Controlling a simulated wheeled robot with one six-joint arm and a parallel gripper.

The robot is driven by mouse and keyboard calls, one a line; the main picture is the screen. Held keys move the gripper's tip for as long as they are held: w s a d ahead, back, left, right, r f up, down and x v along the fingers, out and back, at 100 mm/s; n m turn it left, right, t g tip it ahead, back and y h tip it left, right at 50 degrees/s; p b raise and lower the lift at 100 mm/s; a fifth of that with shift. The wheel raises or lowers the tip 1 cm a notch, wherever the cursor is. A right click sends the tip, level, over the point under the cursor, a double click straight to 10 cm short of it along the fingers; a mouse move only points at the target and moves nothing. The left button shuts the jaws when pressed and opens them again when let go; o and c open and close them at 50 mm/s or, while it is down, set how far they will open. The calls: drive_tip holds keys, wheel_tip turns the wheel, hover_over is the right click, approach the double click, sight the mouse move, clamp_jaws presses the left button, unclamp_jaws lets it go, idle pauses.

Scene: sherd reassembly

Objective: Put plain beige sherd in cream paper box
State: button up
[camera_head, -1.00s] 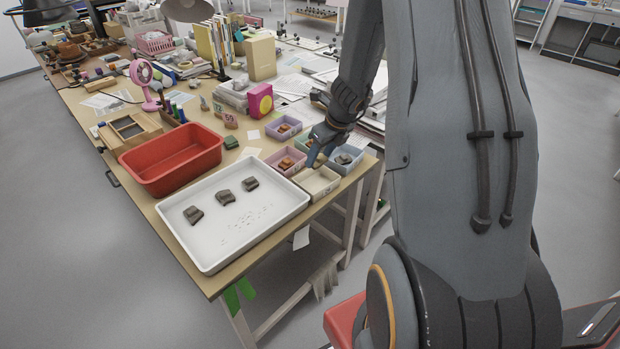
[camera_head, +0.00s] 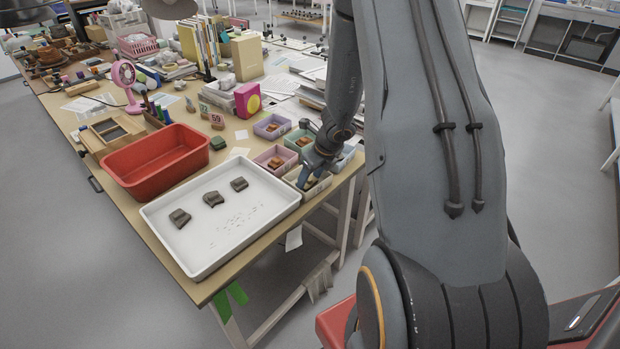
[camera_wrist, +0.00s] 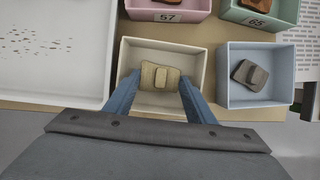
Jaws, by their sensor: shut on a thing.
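The plain beige sherd (camera_wrist: 160,76) is between the fingertips of my gripper (camera_wrist: 160,84) in the wrist view. My gripper is shut on it, with one finger at each side. The sherd shows within the walls of the cream paper box (camera_wrist: 198,54); whether it touches the box floor I cannot tell. In the head view my gripper (camera_head: 308,180) reaches down into the cream paper box (camera_head: 322,185), and the sherd is mostly hidden there.
A blue box (camera_wrist: 283,91) with a grey sherd (camera_wrist: 250,75) stands right of the cream box. Pink (camera_wrist: 200,5) and green (camera_wrist: 286,12) boxes stand behind. A white tray (camera_head: 280,214) with dark sherds is at left. The table's front edge is close.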

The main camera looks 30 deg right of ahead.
drive_tip(key=shift+f, duration=0.1)
drive_tip(key=o, duration=1.1)
drive_tip(key=shift+c, duration=0.2)
drive_tip(key=p+v, duration=0.3)
drive_tip(key=v, duration=0.9)
drive_tip(key=s+a+r+n+g, duration=0.1)
drive_tip(key=s+a+r+n, duration=0.2)
drive_tip(key=n, duration=0.8)
drive_tip(key=s+a+r+n+g, duration=0.1)
drive_tip(key=s+a+r+n, duration=0.2)
drive_tip(key=s+a+n, duration=0.5)
drive_tip(key=s+a+r+n+g+h, duration=0.1)
drive_tip(key=s+a+r+n, duration=0.2)
drive_tip(key=n, duration=1)
drive_tip(key=s+a, duration=0.3)
drive_tip(key=a, duration=0.1)
drive_tip(key=shift+a+n, duration=0.4)
